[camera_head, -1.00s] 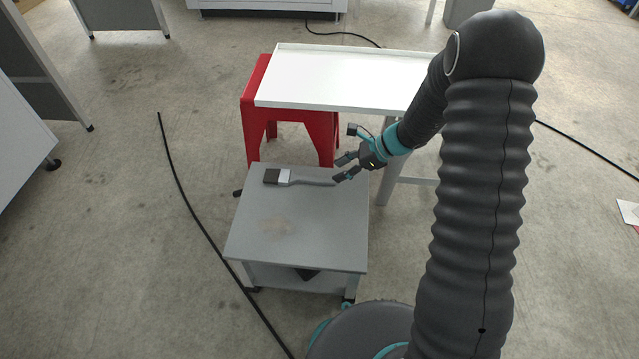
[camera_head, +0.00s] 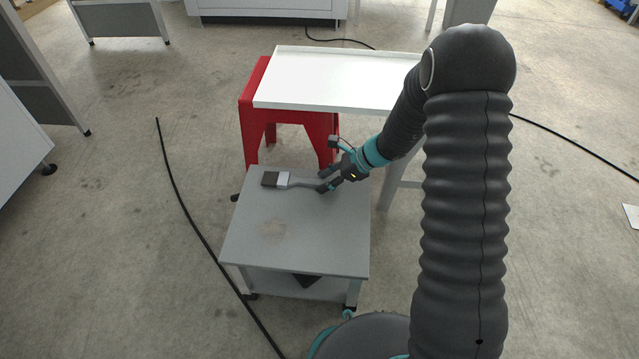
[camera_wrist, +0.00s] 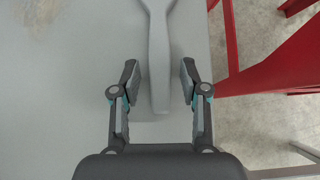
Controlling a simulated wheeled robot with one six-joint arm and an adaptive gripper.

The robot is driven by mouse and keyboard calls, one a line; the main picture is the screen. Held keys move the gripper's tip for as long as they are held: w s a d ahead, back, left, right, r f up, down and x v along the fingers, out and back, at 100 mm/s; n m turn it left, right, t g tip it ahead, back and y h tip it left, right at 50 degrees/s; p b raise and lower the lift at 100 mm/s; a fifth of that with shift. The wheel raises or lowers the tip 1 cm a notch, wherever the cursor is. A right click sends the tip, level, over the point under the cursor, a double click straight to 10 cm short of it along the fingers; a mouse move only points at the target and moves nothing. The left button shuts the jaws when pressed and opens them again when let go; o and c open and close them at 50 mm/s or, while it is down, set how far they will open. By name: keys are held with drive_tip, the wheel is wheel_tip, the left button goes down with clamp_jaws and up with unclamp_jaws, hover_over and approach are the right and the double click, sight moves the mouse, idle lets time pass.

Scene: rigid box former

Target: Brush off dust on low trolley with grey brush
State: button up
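The grey brush (camera_head: 297,183) lies flat on the top of the low trolley (camera_head: 325,235), with its dark bristles to the left and its grey handle to the right. In the wrist view the brush handle (camera_wrist: 159,60) runs between the two fingers. My gripper (camera_head: 323,181) is open at the handle end, with a gap on each side of the handle (camera_wrist: 159,85). A pale brownish dust patch (camera_head: 272,229) lies on the trolley top in front of the brush; part of it shows in the wrist view (camera_wrist: 42,12).
A red stool (camera_head: 255,125) and a white-topped table (camera_head: 335,78) stand close behind the trolley. A black cable (camera_head: 185,205) lies on the floor to the left. The trolley top around the dust is clear.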

clamp_jaws()
wheel_tip(320, 180, up, 10)
drive_tip(key=p, duration=0.7)
